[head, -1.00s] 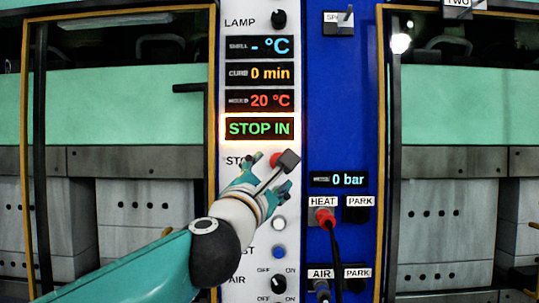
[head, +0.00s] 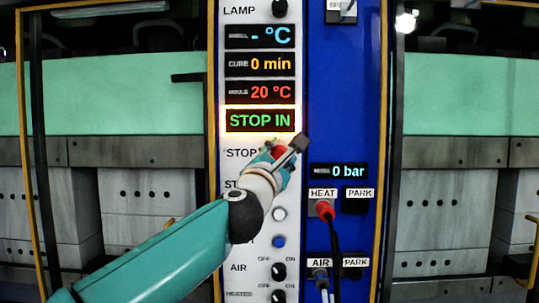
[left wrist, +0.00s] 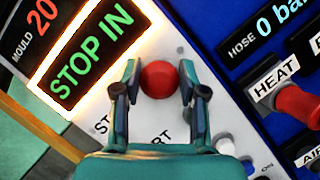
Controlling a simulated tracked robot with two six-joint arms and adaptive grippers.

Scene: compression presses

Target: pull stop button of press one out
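The red stop button (head: 279,152) of press one sits on the white panel just below the lit "STOP IN" display (head: 260,121). My left gripper (head: 286,146) is in front of it and partly covers it in the head view. In the left wrist view the round red button (left wrist: 159,79) shows between the two fingertips of my left gripper (left wrist: 160,82). The fingers are apart, one on each side of the button, with only narrow gaps. I cannot see firm contact. My right gripper is not in view.
Below the button the panel has a white button (head: 279,214), a blue button (head: 278,241) and black knobs (head: 279,271). On the blue panel at right, a red hose plug (head: 325,210) sits under "HEAT" with a hanging black hose.

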